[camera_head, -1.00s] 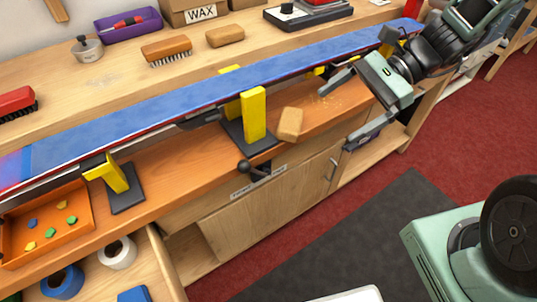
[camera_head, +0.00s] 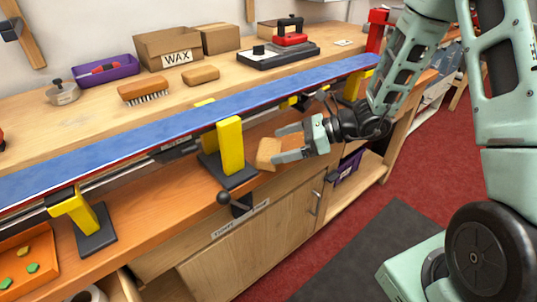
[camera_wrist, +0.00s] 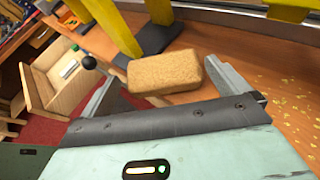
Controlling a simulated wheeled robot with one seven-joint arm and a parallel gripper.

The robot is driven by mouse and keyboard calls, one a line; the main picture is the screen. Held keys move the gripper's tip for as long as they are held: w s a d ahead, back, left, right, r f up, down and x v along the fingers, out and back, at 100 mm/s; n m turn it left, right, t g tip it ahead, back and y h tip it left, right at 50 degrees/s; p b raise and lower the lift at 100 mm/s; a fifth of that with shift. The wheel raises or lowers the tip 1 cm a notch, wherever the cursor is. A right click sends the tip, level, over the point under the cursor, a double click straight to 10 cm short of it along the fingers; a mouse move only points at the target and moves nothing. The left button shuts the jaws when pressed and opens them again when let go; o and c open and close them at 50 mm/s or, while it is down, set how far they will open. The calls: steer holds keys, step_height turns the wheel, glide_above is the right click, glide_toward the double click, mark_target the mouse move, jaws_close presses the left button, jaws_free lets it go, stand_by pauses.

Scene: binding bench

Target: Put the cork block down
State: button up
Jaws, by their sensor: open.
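The cork block (camera_head: 268,153), a tan speckled block, rests on the orange-brown front strip of the bench near its front edge, just right of the yellow post (camera_head: 230,147). My gripper (camera_head: 279,144) is open, with its fingertips at the block's right side. In the wrist view the cork block (camera_wrist: 165,72) lies ahead of and partly between the spread fingers (camera_wrist: 165,88). Its near side is close to the palm's dark edge. I cannot tell whether either finger touches it.
The yellow post's dark foot (camera_head: 226,170) stands close left of the block. A black knob (camera_head: 224,197) sticks out at the bench front. The long blue ski (camera_head: 150,130) runs behind. A second tan block (camera_head: 201,75) and a brush (camera_head: 143,90) lie farther back.

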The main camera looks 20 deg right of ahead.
mark_target(269, 148)
steer(key=shift+x, duration=3.05)
steer(key=shift+f, duration=0.2)
steer(key=shift+c, duration=0.3)
steer(key=c, duration=0.6)
